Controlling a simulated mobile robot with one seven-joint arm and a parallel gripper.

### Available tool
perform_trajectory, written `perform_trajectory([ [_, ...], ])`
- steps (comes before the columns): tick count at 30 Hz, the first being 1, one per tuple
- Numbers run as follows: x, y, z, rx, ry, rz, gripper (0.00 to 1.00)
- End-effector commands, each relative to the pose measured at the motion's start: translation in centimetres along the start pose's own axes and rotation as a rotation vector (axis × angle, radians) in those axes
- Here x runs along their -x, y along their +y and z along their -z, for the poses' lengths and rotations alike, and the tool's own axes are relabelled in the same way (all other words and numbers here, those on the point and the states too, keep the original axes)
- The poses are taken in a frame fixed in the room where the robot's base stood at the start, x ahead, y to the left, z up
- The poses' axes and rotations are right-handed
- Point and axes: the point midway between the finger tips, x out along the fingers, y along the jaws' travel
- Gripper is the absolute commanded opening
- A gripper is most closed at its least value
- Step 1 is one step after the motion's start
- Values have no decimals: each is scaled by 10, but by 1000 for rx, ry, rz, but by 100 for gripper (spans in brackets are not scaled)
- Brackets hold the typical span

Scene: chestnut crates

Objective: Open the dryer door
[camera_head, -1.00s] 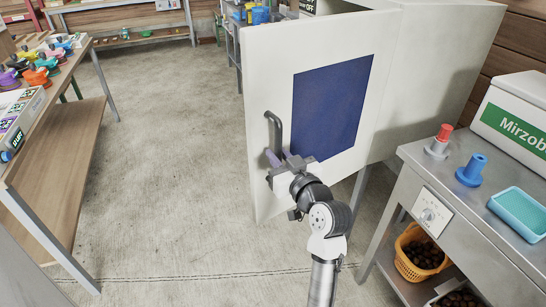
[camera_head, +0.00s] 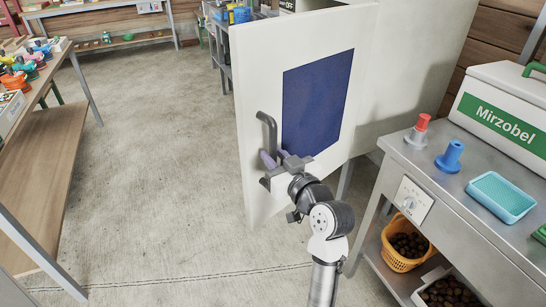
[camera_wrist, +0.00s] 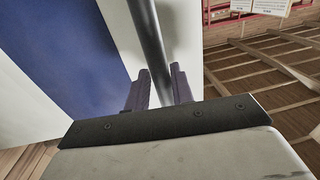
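The dryer door (camera_head: 365,60) is a white panel with a dark blue window (camera_head: 318,103). It stands swung out from the white dryer body (camera_head: 430,60), partly open. A grey bar handle (camera_head: 268,128) is on the door's left side; it also shows in the wrist view (camera_wrist: 150,40). My gripper (camera_head: 268,160) is at the handle's lower part. In the wrist view, the purple fingers of my gripper (camera_wrist: 160,88) lie on either side of the bar, close against it, so it looks shut on the handle. The dryer's inside is hidden behind the door.
A metal table (camera_head: 455,195) at right holds a Mirzobel box (camera_head: 505,112), a blue tray (camera_head: 500,195) and red and blue pieces. An orange basket (camera_head: 403,257) is below. A wooden table (camera_head: 50,165) stands at left. The concrete floor (camera_head: 165,150) between is clear.

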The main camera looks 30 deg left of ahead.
Motion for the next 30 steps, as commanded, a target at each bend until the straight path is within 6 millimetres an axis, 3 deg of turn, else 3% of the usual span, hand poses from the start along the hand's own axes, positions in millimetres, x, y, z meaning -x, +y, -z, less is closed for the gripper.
perform_trajectory([
  [4, 1, 3, 1, 1, 2, -6, 37],
  [12, 1, 0, 0, 0, 0, 1, 37],
  [16, 11, 0, -1, 0, 0, 1, 37],
  [26, 84, 2, -3, 1, 2, -7, 37],
  [30, 110, 2, 6, -5, -2, -6, 37],
])
